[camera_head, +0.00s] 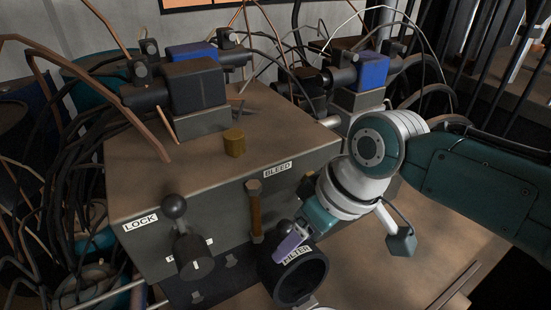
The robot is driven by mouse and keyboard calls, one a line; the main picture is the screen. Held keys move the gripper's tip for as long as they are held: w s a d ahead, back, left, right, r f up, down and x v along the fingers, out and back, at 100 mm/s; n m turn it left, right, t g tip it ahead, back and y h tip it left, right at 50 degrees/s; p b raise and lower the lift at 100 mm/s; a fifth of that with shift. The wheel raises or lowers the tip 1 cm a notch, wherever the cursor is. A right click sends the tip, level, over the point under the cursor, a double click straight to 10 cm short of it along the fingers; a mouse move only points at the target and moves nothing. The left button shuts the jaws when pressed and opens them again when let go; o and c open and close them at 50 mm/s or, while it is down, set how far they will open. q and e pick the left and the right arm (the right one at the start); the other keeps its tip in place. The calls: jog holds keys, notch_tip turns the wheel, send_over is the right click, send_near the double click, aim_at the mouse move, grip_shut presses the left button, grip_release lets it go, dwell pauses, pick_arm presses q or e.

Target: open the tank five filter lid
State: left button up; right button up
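A dark round filter housing (316,287) with a white FILTER label (297,256) sits low at the front right of the grey tank box (215,245). Its front looks like a thick dark ring with a shaded middle; I cannot tell whether the lid is open. A dark rounded knob (285,227) shows just above it. My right gripper (290,243) reaches in from the upper right. A purple piece at its end lies against the top of the housing near the label. The fingers are partly hidden, so their opening is unclear. My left gripper is out of view.
A LOCK lever (175,207) and a BLEED rod (254,210) stand on the box front. A brass cap (234,142) and a blue-topped valve unit (195,80) sit on top. Cables and pipes crowd the left. The brown surface (400,270) at lower right is mostly clear.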

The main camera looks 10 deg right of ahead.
pick_arm(q)
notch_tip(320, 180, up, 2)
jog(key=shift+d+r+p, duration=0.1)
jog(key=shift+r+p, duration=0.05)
jog(key=shift+p, duration=0.9)
pick_arm(e)
jog(key=v, duration=0.9)
jog(key=shift+r, duration=0.35)
jog(key=shift+d, duration=0.1)
jog(key=shift+c, duration=0.3)
